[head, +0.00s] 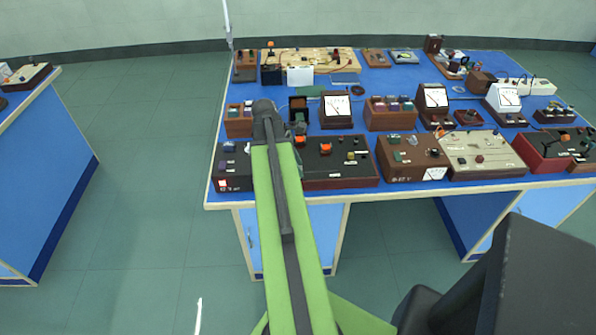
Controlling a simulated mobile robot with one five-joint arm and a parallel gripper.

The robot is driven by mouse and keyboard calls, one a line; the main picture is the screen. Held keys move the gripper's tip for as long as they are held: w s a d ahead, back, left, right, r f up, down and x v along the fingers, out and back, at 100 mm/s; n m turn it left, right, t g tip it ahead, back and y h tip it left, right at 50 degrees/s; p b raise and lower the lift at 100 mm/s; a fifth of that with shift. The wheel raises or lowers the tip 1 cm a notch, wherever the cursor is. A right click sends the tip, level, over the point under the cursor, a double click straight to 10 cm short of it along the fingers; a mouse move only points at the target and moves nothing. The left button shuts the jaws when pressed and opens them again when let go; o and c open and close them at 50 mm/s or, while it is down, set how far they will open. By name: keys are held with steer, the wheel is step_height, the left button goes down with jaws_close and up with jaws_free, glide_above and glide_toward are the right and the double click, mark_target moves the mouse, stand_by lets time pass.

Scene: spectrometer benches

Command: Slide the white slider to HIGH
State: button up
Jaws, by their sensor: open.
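My green arm reaches forward from the bottom over the front edge of the blue bench (362,191). My gripper (272,122) is at its dark far end, above the instruments at the bench's left front. It is open, though its fingers are hard to make out. I cannot pick out a white slider or a HIGH mark; the labels are too small to read. A dark box with a red and white patch (235,172) lies left of my arm. A dark panel with orange knobs (340,163) lies right of it. My arm hides what is between them.
A brown box with a meter (414,158) and a cream panel (483,153) stand along the front edge. Several meters and boxes fill the rows behind. Another blue bench (45,170) stands at the left, with clear floor (150,120) between the benches.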

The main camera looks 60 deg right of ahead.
jaws_close()
stand_by(0.3)
stand_by(1.2)
